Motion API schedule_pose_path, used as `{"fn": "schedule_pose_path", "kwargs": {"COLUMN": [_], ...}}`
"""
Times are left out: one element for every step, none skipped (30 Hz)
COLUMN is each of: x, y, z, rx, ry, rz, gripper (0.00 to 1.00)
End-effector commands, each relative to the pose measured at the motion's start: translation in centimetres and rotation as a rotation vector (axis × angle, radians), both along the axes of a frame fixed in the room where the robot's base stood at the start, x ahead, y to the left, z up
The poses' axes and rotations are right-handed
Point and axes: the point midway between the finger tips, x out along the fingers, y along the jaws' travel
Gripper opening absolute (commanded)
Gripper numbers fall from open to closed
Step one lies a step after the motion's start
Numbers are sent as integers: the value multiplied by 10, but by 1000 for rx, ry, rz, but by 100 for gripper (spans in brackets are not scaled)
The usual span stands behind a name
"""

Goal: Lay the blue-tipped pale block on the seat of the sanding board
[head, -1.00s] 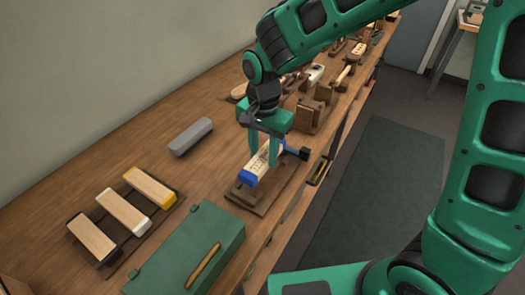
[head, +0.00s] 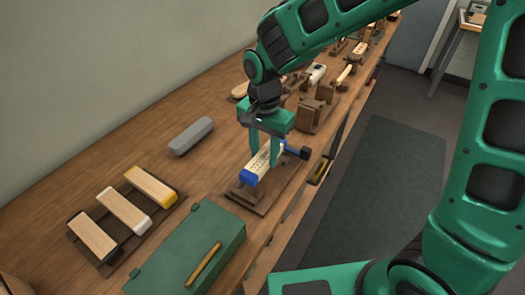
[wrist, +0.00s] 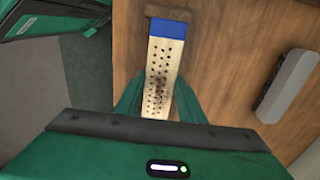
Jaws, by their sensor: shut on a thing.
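The blue-tipped pale block (head: 258,163) has rows of dark holes on its upper face and a blue end toward the front. My gripper (head: 263,152) is shut on it, one finger on each long side. The block also shows in the wrist view (wrist: 165,70), between the two green fingers (wrist: 160,100). The brown sanding board (head: 246,198) lies under the block near the table's front edge. The block is over the board, but I cannot tell whether it touches the seat.
Several pale blocks with black, white and yellow ends (head: 124,212) lie on a dark rack at the left. A green box (head: 190,250) stands in front of the board. A grey bar (head: 190,136) lies behind. Wooden tools (head: 310,112) stand farther along the bench.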

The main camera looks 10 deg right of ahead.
Motion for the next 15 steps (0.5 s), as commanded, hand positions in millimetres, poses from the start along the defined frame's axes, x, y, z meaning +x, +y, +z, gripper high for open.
{"fn": "schedule_pose_path", "kwargs": {"x": [0,0,0,0,0,0,0,0,0,0,0,0,0,0,0], "y": [0,0,0,0,0,0,0,0,0,0,0,0,0,0,0], "z": [-1,-2,-3,-4,-5,-6,-7,-8,-9,-10,-11,-12,-13,-14,-15], "rx": [0,0,-1,-1,-1,-1,-1,-1,-1,-1,-1,0,0,0,0], "ry": [0,0,1,1,1,1,1,1,1,1,1,0,0,0,0], "rz": [0,0,0,0,0,0,0,0,-1,-1,-1,-1,-1,-1,-1], "gripper": [9,9,9,9,9,9,9,9,9,9,9,9,9,9,9]}}
